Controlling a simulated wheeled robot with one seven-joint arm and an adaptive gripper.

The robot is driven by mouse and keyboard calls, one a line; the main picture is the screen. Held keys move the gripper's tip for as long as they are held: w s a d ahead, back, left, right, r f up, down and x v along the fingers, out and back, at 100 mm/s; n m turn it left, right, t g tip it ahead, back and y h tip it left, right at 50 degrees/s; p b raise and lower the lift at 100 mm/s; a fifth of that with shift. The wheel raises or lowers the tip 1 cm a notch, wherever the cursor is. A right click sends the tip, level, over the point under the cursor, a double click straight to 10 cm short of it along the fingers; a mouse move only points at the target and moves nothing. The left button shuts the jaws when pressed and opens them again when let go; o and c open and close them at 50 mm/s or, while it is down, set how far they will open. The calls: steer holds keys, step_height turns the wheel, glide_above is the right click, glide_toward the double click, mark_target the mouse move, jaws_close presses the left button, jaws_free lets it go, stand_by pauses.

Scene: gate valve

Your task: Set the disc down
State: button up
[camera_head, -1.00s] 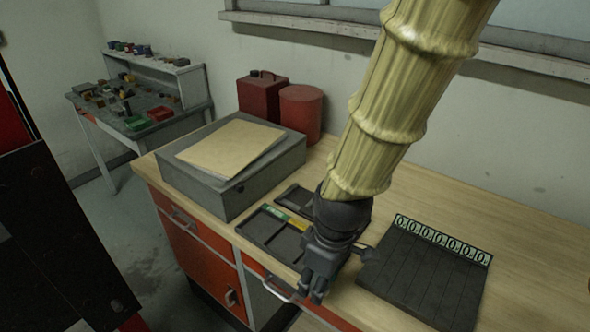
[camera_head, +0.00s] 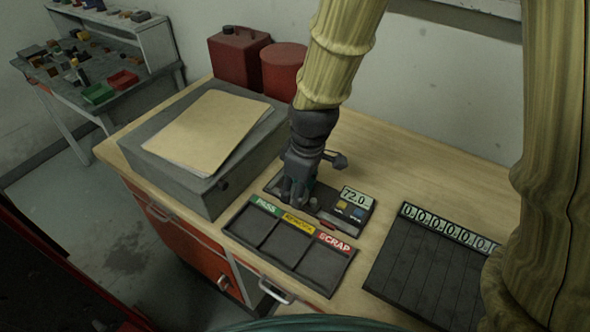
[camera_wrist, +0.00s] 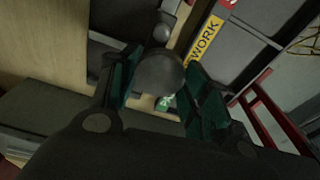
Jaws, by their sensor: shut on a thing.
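My gripper (camera_head: 297,192) is low over the left part of a dark gauge unit with a lit display (camera_head: 354,197) that reads about 72.0. In the wrist view, the green-padded fingers of my gripper (camera_wrist: 160,88) are shut on a grey round disc (camera_wrist: 158,72). The disc is hidden by the fingers in the head view. I cannot tell whether it touches the unit. In front of the unit lies a black tray (camera_head: 292,258) with three compartments labelled PASS, REWORK and SCRAP. The compartments look empty.
A black slotted board (camera_head: 425,270) with several "0.0" readouts lies on the right of the wooden bench (camera_head: 400,150). A grey box (camera_head: 205,170) with a folder on top stands close left of my gripper. Red cans (camera_head: 238,60) stand behind it.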

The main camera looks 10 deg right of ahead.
steer(key=w, duration=0.2)
steer(key=w+p, duration=0.1)
steer(key=w, duration=0.2)
steer(key=shift+w+d+f, duration=0.3)
steer(key=shift+d, duration=0.05)
steer(key=shift+w+d+r+p, duration=0.1)
steer(key=shift+w+p, duration=0.25)
steer(key=shift+p, duration=0.1)
steer(key=shift+w+d+f, duration=0.1)
steer(key=shift+w+f, duration=0.1)
steer(key=shift+w, duration=0.4)
steer(key=shift+w+d+f, duration=0.1)
steer(key=shift+w+f, duration=0.1)
steer(key=shift+w, duration=0.35)
steer(key=shift+s+a+f+p, duration=0.1)
steer(key=shift+s+f+p, duration=0.25)
steer(key=shift+f+p, duration=0.35)
steer(key=shift+w+f+p, duration=0.25)
steer(key=shift+f+p, duration=0.1)
steer(key=shift+f, duration=0.55)
steer(key=shift+s, duration=0.1)
